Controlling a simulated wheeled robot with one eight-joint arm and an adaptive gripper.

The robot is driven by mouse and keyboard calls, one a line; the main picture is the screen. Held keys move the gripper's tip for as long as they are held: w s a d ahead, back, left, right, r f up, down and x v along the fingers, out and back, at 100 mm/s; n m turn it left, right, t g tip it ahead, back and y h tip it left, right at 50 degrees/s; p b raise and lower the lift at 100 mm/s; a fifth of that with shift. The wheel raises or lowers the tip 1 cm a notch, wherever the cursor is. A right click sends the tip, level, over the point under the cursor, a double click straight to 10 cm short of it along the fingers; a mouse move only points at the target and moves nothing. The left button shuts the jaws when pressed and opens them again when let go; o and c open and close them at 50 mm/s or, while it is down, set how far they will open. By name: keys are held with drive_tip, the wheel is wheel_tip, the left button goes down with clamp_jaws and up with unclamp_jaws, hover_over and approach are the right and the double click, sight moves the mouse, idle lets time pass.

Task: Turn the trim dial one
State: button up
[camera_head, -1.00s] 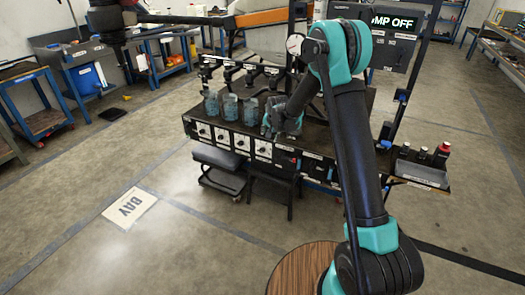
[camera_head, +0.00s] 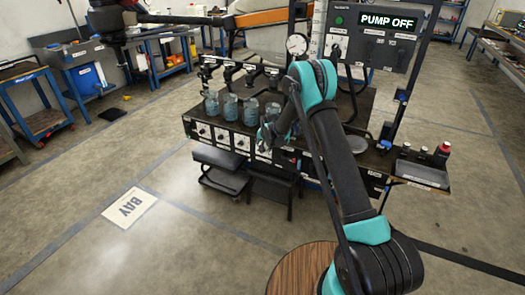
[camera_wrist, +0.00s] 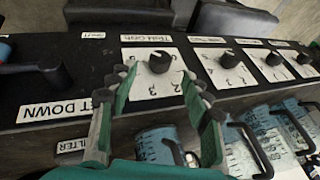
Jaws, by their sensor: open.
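The trim dial panel nearest my gripper is a white plate (camera_wrist: 138,84) with a dark round knob (camera_wrist: 160,62). Its label looks like "TRIM" plus a word I cannot read surely. My gripper (camera_wrist: 159,74) is open, with its green fingers apart on either side of this knob in the wrist view; I cannot tell whether either finger touches it. In the head view the row of white dial plates (camera_head: 222,136) is on the bench front, and my gripper (camera_head: 266,136) is at its right end, partly hiding the last plate.
More dials (camera_wrist: 227,60) line up to the right in the wrist view. Blue-tinted jars (camera_head: 230,107) stand on the bench behind the plates. A "SET DOWN" label (camera_wrist: 53,109) and a dark handle (camera_wrist: 50,72) lie left of the knob. Stools (camera_head: 218,170) stand below the bench.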

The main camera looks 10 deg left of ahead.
drive_tip(key=shift+x, duration=2.65)
clamp_jaws()
